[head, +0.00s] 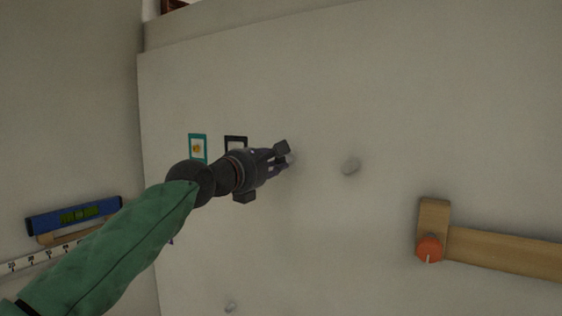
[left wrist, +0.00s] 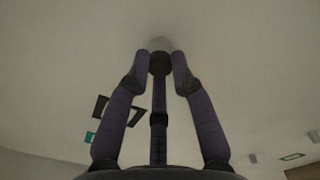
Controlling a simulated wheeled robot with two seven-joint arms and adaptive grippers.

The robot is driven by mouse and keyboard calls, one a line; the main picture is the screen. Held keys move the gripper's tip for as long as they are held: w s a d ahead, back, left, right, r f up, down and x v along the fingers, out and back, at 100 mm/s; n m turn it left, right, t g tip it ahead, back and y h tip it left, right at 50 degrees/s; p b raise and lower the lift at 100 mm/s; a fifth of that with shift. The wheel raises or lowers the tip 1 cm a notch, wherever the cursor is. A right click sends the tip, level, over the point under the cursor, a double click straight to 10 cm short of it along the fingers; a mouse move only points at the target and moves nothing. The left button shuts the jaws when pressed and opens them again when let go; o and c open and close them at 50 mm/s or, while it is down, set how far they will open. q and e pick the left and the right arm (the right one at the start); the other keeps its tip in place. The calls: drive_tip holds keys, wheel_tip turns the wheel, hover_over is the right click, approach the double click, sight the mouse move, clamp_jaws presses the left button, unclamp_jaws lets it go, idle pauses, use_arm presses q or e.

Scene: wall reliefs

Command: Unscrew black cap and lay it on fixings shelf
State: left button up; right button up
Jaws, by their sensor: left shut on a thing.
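My left gripper (head: 284,159) reaches in from the left to the pale wall panel. Its fingers are closed in around a small dark round piece, apparently the black cap (left wrist: 160,64), in the left wrist view. My right gripper is out of view.
An orange slotted piece (head: 429,248) is at the wooden piece's left end. A teal frame (head: 198,149) and a black frame (head: 236,143) are near my wrist. A blue spirit level (head: 75,215) and a white ruler (head: 40,257) are at left.

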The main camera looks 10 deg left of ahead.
use_arm(q)
drive_tip(key=shift+f, duration=0.1)
drive_tip(key=n, duration=0.5)
idle(0.3)
drive_tip(key=o, duration=0.7)
